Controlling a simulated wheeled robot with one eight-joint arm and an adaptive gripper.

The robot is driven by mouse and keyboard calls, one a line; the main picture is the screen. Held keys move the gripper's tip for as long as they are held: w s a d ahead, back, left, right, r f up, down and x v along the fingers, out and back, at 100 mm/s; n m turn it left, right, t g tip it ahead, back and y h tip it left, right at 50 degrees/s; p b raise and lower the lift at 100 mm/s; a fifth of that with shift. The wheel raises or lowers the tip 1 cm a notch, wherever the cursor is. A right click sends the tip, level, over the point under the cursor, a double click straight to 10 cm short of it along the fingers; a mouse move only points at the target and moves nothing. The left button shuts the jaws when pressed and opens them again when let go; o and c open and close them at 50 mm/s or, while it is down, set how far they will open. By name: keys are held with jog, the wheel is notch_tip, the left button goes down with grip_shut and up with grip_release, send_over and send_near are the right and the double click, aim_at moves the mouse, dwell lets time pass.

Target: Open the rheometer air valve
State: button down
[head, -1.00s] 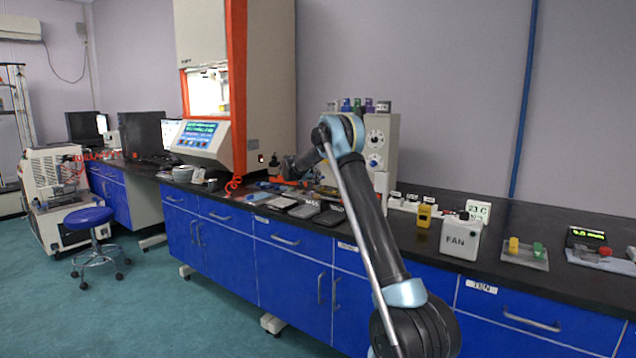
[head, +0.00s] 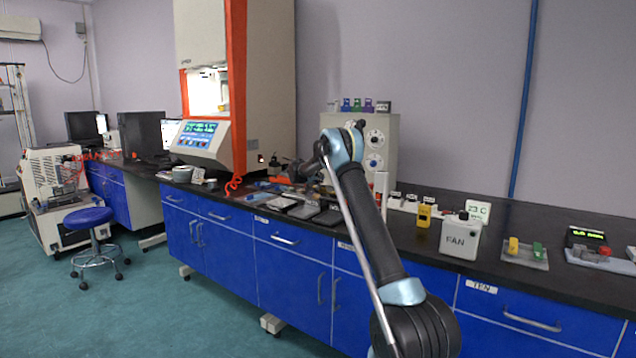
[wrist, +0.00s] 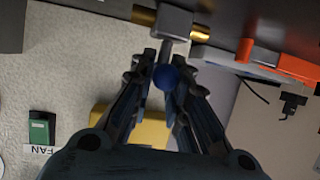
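The air valve (wrist: 175,20) shows at the top of the wrist view as a grey body with brass fittings on both sides. A short grey lever comes down from it, across the line of the fittings, and ends in a blue ball knob (wrist: 166,77). My gripper (wrist: 167,62) has its two dark fingers on either side of the knob, with the knob nearly filling the gap. I cannot tell whether both fingers press on it. In the head view my arm reaches to the bench by the rheometer (head: 203,135); the valve cannot be made out there.
A yellow block (wrist: 150,130) lies behind the fingers in the wrist view, with a green switch (wrist: 40,128) labelled FAN at left. An orange part (wrist: 290,68) is at right. Trays, a FAN box (head: 461,238) and a grey cabinet (head: 385,125) crowd the bench.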

jog(key=shift+n+y, duration=0.3)
jog(key=shift+s+d+n+t+y, duration=0.1)
jog(key=shift+d+n+t+y, duration=0.15)
jog(key=shift+n+t+y, duration=0.6)
jog(key=shift+d+n+y, duration=0.15)
jog(key=shift+n+y, duration=1.5)
jog(key=shift+y, duration=0.3)
jog(key=shift+n+y, duration=1)
jog(key=shift+y, duration=0.2)
jog(key=c, duration=1.7)
grip_release()
jog(key=v, duration=1.2)
